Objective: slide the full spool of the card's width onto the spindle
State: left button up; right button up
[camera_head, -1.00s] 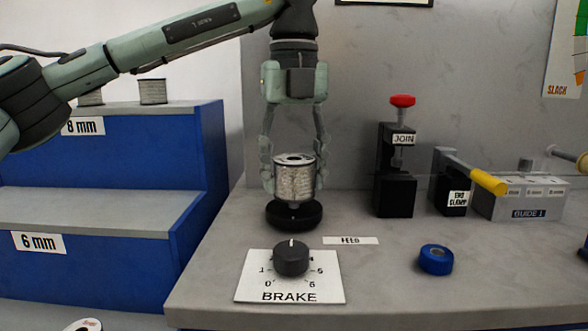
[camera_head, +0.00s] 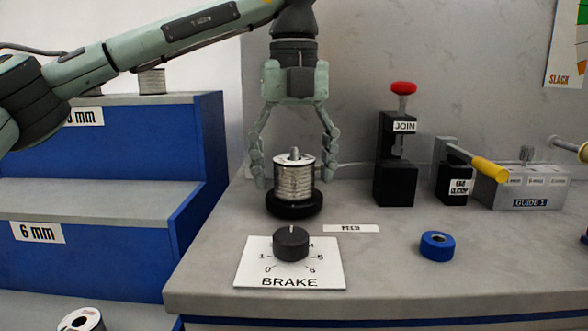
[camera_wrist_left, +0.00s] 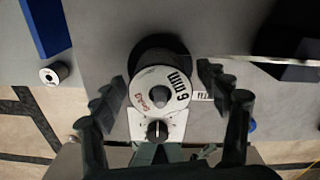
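The full spool (camera_head: 294,180), wound with pale silvery tape, sits upright on the round black base (camera_head: 294,206) of the feed. The spindle tip (camera_head: 294,152) sticks up through its hole. In the left wrist view the spool's white top (camera_wrist_left: 160,90) carries an "mm" label whose digit looks like 6, and the spindle tip (camera_wrist_left: 159,97) shows in the centre. My left gripper (camera_head: 294,178) is open, its fingers apart on either side of the spool with gaps. It also shows in the left wrist view (camera_wrist_left: 163,85). My right gripper and the width card are not in view.
The brake knob (camera_head: 290,243) stands in front of the base. A blue tape roll (camera_head: 437,246), the join press (camera_head: 396,160), the end clamp (camera_head: 456,185) and the guide block (camera_head: 520,188) lie to the right. The stepped blue rack (camera_head: 100,245) holds other spools at left.

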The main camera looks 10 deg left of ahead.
pick_arm(q)
notch_tip(320, 180, up, 12)
jog(key=shift+r, duration=0.1)
dwell(0.6)
